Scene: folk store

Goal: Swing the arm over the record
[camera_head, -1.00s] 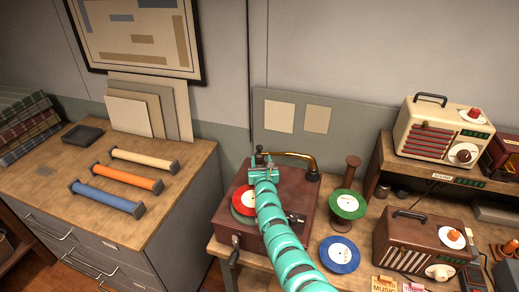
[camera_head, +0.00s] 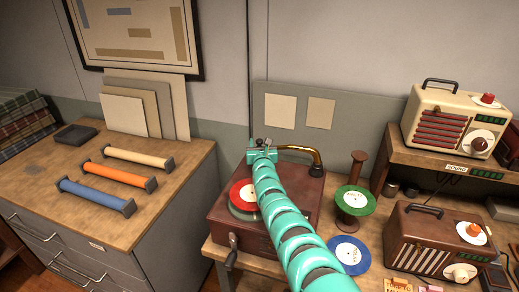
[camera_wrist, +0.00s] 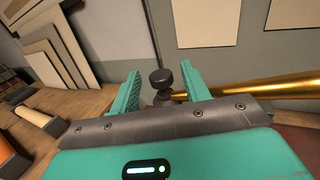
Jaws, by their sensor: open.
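The record player (camera_head: 222,236) is a dark red-brown box on the bench, with a red record (camera_head: 240,194) on its platter. My teal arm hides the right part of the record. The brass tonearm (camera_head: 300,151) curves across the back of the player. Its left end, with a dark knob (camera_wrist: 160,80), lies between the two open fingers of my gripper (camera_wrist: 160,88) in the wrist view. In the head view my gripper (camera_head: 262,146) is at the back of the player, behind the record. I cannot tell whether the fingers touch the tonearm.
A spool stand (camera_head: 357,171) with a green record (camera_head: 355,200) stands right of the player, near a blue record (camera_head: 348,254). A brown radio (camera_head: 438,242) and a cream radio (camera_head: 455,120) are further right. A cabinet with coloured rolls (camera_head: 118,173) is left.

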